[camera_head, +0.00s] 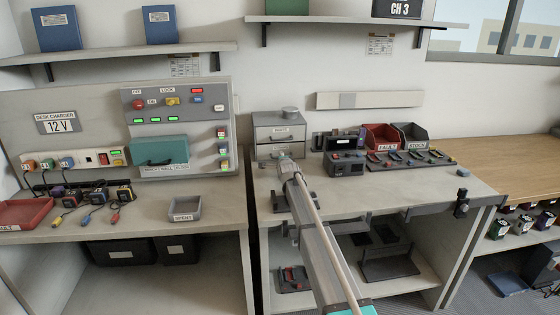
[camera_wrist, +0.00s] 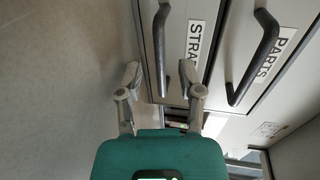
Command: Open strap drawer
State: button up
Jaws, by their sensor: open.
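A small grey two-drawer cabinet (camera_head: 262,133) stands on the bench. In the wrist view, the strap drawer (camera_wrist: 187,12) has a label reading STRA, partly cut off, and a dark bar handle (camera_wrist: 158,45). The parts drawer (camera_wrist: 232,50) beside it has its own dark handle (camera_wrist: 262,60). Both drawers look shut. My gripper (camera_wrist: 160,76) is open, with one finger on each side of the strap handle's near end in the picture. I cannot tell whether they touch it. In the head view, my gripper (camera_head: 288,160) is in front of the cabinet and hides part of its lower front.
To the right on the bench stand a dark radio device (camera_head: 345,160), a red bin (camera_head: 381,136) and a grey bin (camera_head: 412,134). At left are a charger panel (camera_head: 75,125) and a grey tray (camera_head: 185,209). The bench top (camera_head: 420,190) is clear at front right.

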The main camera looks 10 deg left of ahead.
jog(key=shift+x, duration=1.3)
jog(key=shift+c, duration=0.2)
grip_shut()
